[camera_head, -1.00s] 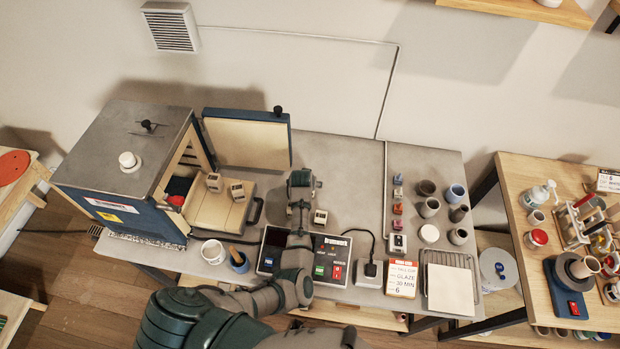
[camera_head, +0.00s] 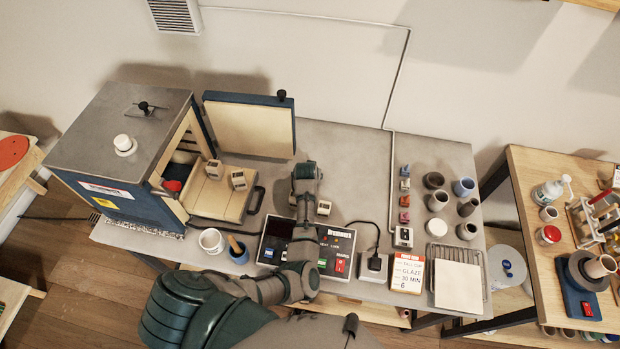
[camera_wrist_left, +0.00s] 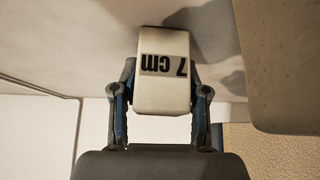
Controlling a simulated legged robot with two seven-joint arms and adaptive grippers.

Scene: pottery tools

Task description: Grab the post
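In the left wrist view a pale post (camera_wrist_left: 162,95) marked "7 cm", its lettering upside down, sits between the fingers of my left gripper (camera_wrist_left: 160,80). Both fingertips appear to touch its sides. In the head view my left arm reaches over the control box, and a small post (camera_head: 323,208) with a dark label shows just right of it. The fingers of my left gripper are mostly hidden there. Two more posts (camera_head: 214,169) (camera_head: 238,180) stand on the pale slab at the open kiln. My right gripper is not in view.
The kiln (camera_head: 135,160) with its open door (camera_head: 249,125) stands on the left. A control box (camera_head: 335,240) lies below my arm. Several pots, jars and a rack crowd the right.

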